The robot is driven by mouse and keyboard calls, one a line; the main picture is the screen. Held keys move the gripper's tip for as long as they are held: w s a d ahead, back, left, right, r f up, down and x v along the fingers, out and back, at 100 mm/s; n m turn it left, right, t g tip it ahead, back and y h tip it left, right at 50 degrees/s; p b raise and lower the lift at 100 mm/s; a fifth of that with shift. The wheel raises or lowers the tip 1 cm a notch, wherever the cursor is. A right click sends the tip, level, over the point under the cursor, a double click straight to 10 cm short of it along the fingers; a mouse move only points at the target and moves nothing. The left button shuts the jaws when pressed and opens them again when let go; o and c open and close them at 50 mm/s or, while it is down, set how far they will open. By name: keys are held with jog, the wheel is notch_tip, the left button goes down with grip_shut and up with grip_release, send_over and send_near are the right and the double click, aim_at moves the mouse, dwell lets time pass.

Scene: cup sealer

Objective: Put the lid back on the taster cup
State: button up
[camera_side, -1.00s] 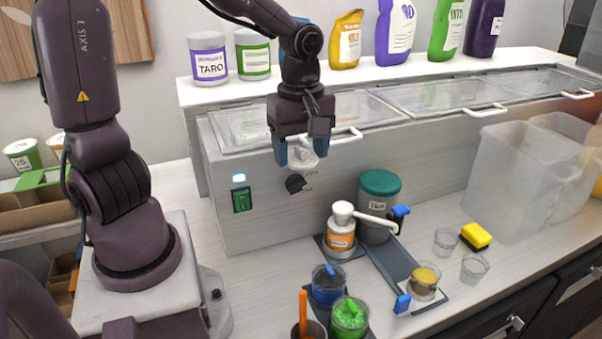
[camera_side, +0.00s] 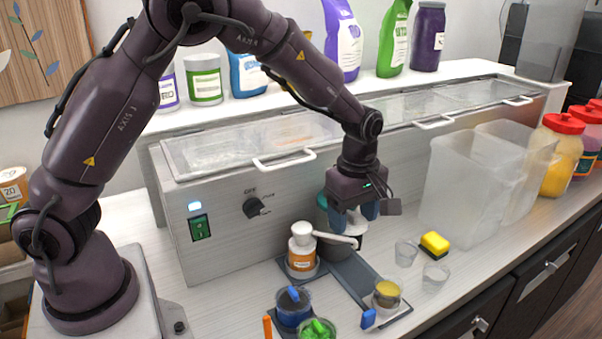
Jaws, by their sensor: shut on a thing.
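My gripper (camera_side: 355,214) is at mid-picture, above the dark rail and in front of the teal-topped canister. Its blue fingertips are shut on a pale, whitish piece (camera_side: 360,223) that looks like the lid; the fingers hide part of it. A small clear cup with yellow contents (camera_side: 387,293), apparently the taster cup, stands upright at the near end of the dark rail. No lid shows on it. My gripper is above it and further back, apart from it.
A white pump bottle (camera_side: 302,250) stands left of the rail (camera_side: 350,277), its spout reaching under my gripper. Blue (camera_side: 293,308) and green (camera_side: 318,331) pots stand in front. Two empty clear cups (camera_side: 406,254), a yellow sponge (camera_side: 435,243) and clear bins (camera_side: 462,190) are to the right.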

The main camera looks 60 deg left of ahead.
jog(key=w+d+f, duration=0.4)
jog(key=d, duration=0.4)
jog(key=shift+w+f, duration=0.15)
jog(key=shift+f, duration=2.8)
jog(key=shift+f, duration=0.15)
jog(key=o, duration=1.1)
notch_tip(320, 180, up, 7)
